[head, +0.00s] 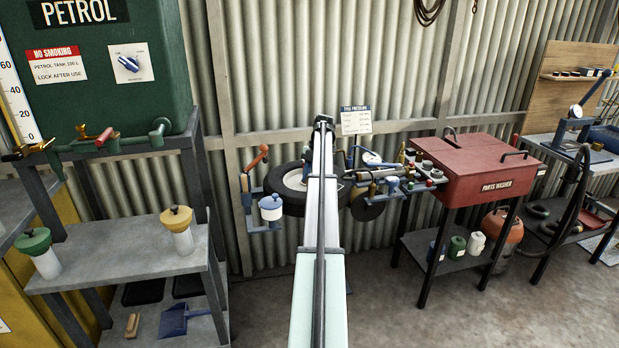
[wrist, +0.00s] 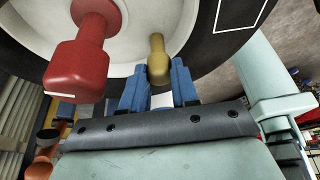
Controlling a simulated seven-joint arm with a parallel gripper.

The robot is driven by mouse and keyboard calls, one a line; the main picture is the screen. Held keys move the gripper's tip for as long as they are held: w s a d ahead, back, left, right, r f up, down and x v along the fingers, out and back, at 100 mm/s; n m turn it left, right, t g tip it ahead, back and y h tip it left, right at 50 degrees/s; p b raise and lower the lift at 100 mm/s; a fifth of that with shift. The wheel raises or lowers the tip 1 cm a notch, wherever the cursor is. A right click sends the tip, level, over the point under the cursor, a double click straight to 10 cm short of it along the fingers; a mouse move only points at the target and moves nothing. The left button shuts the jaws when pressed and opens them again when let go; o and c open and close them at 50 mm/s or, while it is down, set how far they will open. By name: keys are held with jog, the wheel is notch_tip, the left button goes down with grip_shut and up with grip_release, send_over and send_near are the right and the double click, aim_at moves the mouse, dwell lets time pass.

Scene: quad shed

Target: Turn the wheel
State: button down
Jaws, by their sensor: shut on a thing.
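The wheel (head: 285,190) has a black tyre and a pale rim and stands by the corrugated wall, partly hidden behind my arm. In the wrist view its rim (wrist: 210,25) and tyre fill the top. A brass-coloured knob (wrist: 157,52) stands out in front of the rim. My gripper (wrist: 159,72) has blue fingers, one on each side of the knob's lower end, and is shut on it. A large red handle (wrist: 78,70) shows beside it, left of the fingers and apart from them. In the head view my gripper is hidden by my arm.
A blue-lidded pot (head: 271,207) and a red-handled lever (head: 254,158) are left of the wheel. A cluster of tools (head: 385,180) and the red parts washer (head: 490,170) are to the right. The petrol stand's shelf (head: 150,255) is at left. The floor at front right is clear.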

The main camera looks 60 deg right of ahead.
jog(key=shift+d, duration=0.1)
dwell(0.3)
jog(key=c, duration=0.9)
grip_release()
jog(key=shift+o, duration=0.2)
